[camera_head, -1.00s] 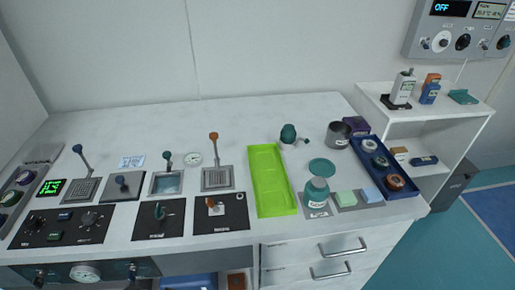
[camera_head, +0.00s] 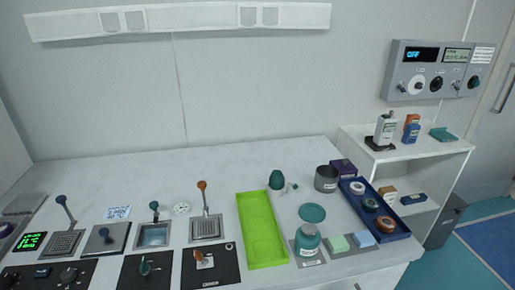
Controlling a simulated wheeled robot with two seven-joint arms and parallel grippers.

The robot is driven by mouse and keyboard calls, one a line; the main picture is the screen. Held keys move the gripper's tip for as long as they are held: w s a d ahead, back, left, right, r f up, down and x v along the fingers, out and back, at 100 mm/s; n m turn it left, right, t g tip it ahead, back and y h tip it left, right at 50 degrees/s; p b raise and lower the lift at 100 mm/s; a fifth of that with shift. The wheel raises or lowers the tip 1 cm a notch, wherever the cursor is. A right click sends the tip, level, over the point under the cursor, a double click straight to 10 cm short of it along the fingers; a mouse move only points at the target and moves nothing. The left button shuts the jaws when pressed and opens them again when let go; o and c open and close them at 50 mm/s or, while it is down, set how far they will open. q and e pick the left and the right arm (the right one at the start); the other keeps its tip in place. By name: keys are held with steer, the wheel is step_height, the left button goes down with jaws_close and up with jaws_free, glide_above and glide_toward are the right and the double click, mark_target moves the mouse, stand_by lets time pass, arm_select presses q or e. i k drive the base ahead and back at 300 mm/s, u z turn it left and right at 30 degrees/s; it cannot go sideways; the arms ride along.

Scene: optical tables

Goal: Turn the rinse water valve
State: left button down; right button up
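The panel labels are too small to read, so I cannot tell which handle is the rinse water valve. Neither of my grippers is in view.
A lime green tray (camera_head: 262,230) lies right of the panels. A teal jar (camera_head: 307,240), a grey cup (camera_head: 326,178) and a blue tray of rings (camera_head: 346,189) stand further right. A wall control box (camera_head: 435,72) reads OFF. The counter's back left is clear.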

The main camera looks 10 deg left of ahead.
mark_target(144, 266)
steer(key=u, duration=0.05)
steer(key=k, duration=0.35)
steer(key=u, duration=1.1)
steer(key=i, duration=0.45)
steer(key=z, duration=0.05)
